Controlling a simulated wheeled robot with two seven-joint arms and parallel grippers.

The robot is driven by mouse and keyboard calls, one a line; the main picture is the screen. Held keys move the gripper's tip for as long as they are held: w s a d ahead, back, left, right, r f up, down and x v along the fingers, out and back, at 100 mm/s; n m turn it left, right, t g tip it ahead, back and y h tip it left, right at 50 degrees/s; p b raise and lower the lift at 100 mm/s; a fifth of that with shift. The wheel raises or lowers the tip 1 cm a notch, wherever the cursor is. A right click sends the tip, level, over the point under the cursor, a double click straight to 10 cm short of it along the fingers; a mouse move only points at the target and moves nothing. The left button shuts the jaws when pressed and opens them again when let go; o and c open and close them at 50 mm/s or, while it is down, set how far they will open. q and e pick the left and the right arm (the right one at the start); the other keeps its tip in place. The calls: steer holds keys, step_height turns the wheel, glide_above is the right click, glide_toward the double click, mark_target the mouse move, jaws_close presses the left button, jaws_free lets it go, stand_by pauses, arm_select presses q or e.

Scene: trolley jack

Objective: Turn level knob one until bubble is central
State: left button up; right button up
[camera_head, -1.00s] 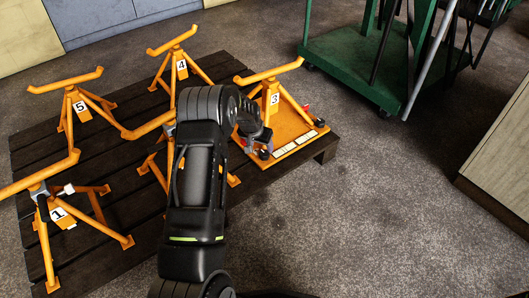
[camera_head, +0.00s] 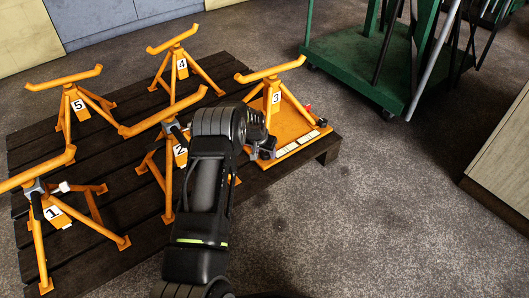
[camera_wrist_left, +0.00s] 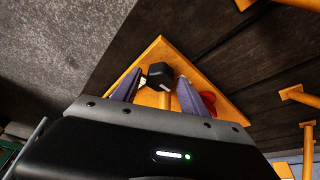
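The orange level plate (camera_head: 296,128) lies on the dark slatted pallet at its right corner, under the stand labelled 3. A red knob (camera_head: 308,108) and a dark knob (camera_head: 322,122) show on its right side. My left gripper (camera_head: 267,150) is over the plate's near corner. In the left wrist view its two purple-grey fingers (camera_wrist_left: 157,88) are apart, with a black knob (camera_wrist_left: 160,74) between and ahead of their tips. Contact cannot be made out. A red knob (camera_wrist_left: 208,101) is beside the right finger. The bubble cannot be made out. My right gripper is not in view.
Several orange stands, including stand 3 (camera_head: 270,91) and stand 2 (camera_head: 166,135), stand on the pallet (camera_head: 120,175) close to my left arm. A green trolley (camera_head: 365,72) is behind, and a cabinet (camera_head: 503,150) is at right. The floor between is clear.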

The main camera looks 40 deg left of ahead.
arm_select(q)
jaws_close()
stand_by(0.3)
steer(key=shift+n, duration=0.3)
steer(key=shift+d+n+y+p, duration=0.15)
steer(key=shift+n+y+p, duration=0.15)
steer(key=shift+n+p, duration=0.1)
steer(key=shift+d+n+y, duration=0.1)
steer(key=shift+n+y, duration=0.2)
steer(key=shift+n, duration=0.7)
steer(key=n+y, duration=0.1)
steer(key=n, duration=0.1)
steer(key=shift+w+f+n+g, duration=0.1)
steer(key=shift+n+g, duration=0.2)
steer(key=shift+g, duration=0.1)
steer(key=shift+n+g+y+b, duration=0.45)
steer(key=shift+n+b, duration=0.2)
steer(key=shift+n, duration=0.75)
